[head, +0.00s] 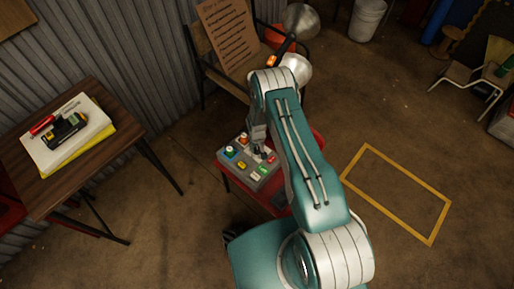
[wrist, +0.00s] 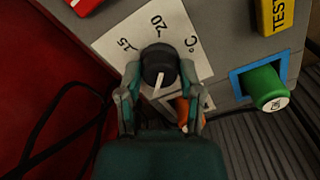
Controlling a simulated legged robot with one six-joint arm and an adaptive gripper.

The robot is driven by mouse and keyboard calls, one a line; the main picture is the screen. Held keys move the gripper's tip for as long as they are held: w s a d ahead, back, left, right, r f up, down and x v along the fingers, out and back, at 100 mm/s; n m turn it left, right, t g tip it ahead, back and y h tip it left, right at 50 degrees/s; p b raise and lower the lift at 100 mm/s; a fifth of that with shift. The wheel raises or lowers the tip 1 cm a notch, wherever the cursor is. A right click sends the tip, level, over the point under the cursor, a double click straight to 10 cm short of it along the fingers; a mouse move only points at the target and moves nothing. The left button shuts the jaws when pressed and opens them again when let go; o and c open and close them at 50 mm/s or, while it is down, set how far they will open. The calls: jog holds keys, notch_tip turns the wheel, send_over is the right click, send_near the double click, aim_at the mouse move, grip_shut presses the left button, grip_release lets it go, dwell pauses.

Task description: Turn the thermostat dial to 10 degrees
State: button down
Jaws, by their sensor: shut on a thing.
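The thermostat dial (wrist: 158,62) is a black round knob with a white pointer on a white scale card (wrist: 206,62). The numbers 15 and 20 and a °C sign show on the card; no 10 is readable, and part of the card is hidden by my gripper. The pointer lies toward my palm, away from 15 and 20. My gripper (wrist: 159,69) is shut on the dial, one finger on each side. In the head view my gripper (head: 261,150) is at the grey control box (head: 232,167), and my arm hides part of it.
A green knob (wrist: 266,88) on a blue square, a yellow TEST button (wrist: 280,14) and a partly hidden orange part (wrist: 184,112) are near the dial. The box stands on a red stand (head: 236,185). A wooden table (head: 100,165) is at left; a yellow floor outline (head: 404,187) is at right.

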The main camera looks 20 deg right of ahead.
aim_at(257, 148)
jog(key=m, duration=0.4)
jog(key=shift+f+m, duration=0.1)
jog(key=shift+m, duration=0.2)
jog(key=m, duration=0.4)
jog(key=shift+s, duration=0.1)
jog(key=shift+m, duration=0.3)
jog(key=shift+c, duration=1.2)
grip_release()
jog(key=shift+a, duration=0.1)
notch_tip(257, 148, up, 12)
